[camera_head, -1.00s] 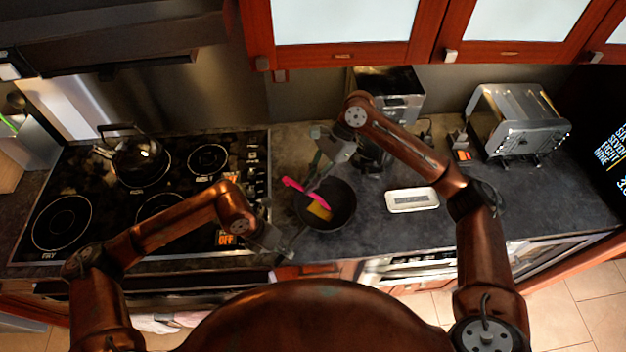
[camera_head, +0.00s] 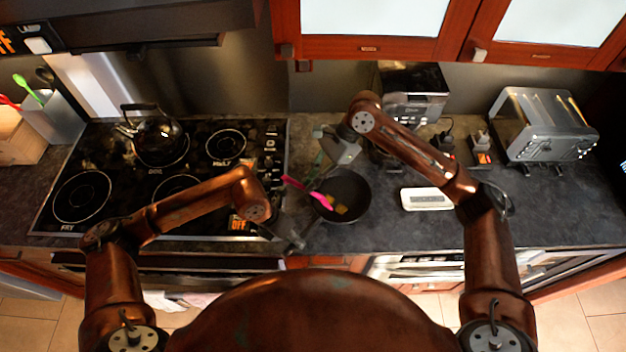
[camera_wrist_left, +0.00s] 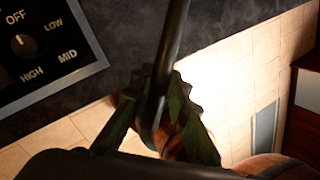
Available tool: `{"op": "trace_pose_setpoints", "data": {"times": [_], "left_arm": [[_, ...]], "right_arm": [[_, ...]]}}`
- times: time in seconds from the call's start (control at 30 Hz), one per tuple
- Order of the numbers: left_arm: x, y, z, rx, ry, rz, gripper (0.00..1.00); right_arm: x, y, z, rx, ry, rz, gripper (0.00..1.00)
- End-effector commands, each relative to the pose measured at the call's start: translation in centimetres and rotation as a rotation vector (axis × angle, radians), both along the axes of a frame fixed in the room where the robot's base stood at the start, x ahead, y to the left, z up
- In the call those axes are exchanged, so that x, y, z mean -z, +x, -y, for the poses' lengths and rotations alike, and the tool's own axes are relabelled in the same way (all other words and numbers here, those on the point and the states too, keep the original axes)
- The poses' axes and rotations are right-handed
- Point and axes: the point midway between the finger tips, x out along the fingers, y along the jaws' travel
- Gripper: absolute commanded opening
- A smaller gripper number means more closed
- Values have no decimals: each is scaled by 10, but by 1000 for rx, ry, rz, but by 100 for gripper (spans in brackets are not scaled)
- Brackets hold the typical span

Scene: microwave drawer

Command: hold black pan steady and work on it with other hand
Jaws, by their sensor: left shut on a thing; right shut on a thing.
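A black pan (camera_head: 352,188) sits on the dark counter right of the stove, with yellow-brown food (camera_head: 341,209) inside it. My left gripper (camera_head: 296,241) is shut on the pan's handle at the counter's front. In the left wrist view the dark handle (camera_wrist_left: 172,45) runs between the toothed fingers of my left gripper (camera_wrist_left: 160,105). My right gripper (camera_head: 318,180) is over the pan's left side, shut on a pink utensil (camera_head: 320,199) whose tip is in the pan beside the food. The fingers on it are small and partly hidden.
A stove (camera_head: 212,188) with a black kettle (camera_head: 158,138) is to the left. A white rectangular item (camera_head: 426,199) lies right of the pan. A coffee machine (camera_head: 414,95) and a toaster (camera_head: 543,128) stand behind. Cabinets (camera_head: 370,45) hang above.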

Motion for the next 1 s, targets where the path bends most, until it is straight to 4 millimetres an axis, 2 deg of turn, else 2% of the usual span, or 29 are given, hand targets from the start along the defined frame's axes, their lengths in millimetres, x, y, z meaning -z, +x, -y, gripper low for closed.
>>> {"op": "trace_pose_setpoints", "data": {"times": [1.0], "left_arm": [[0,0,-1,0,1,-1,0]], "right_arm": [[5,30,57,6,-12,-1,0]]}}
